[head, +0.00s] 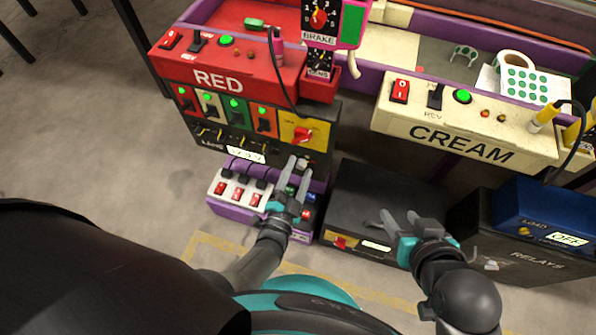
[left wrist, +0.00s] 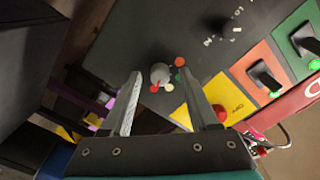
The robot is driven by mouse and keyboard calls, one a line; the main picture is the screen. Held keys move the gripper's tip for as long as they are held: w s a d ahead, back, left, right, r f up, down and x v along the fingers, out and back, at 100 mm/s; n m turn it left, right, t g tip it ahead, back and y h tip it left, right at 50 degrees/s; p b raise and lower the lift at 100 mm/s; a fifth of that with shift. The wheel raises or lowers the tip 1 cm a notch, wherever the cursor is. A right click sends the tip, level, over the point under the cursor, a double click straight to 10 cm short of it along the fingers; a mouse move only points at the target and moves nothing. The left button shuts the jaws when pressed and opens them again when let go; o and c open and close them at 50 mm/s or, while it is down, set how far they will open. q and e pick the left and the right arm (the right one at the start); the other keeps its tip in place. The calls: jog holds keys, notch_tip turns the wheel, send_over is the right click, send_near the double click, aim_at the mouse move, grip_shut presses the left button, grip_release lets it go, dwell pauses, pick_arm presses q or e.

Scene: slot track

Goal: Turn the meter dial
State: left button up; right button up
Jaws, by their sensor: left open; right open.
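A small round grey knob, which looks like the meter dial (left wrist: 160,73), sits on a dark panel in the left wrist view, ringed by red, green and yellow dots. In the head view it is partly hidden by my left gripper (head: 299,167). My left gripper is open, its two fingers pointing at the panel. In the left wrist view the knob appears between the fingertips (left wrist: 160,80); whether the fingers reach around it I cannot tell. No contact is visible. My right gripper (head: 393,218) is open and empty over the black box (head: 385,190).
A red knob on a yellow plate (head: 303,133) is just above the grey knob. A white and purple switch box (head: 235,195) lies below the panel. The RED console (head: 225,75) and CREAM console (head: 460,135) stand behind. Open floor is at left.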

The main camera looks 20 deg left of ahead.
pick_arm(q)
jog(key=shift+c, duration=0.4)
grip_shut()
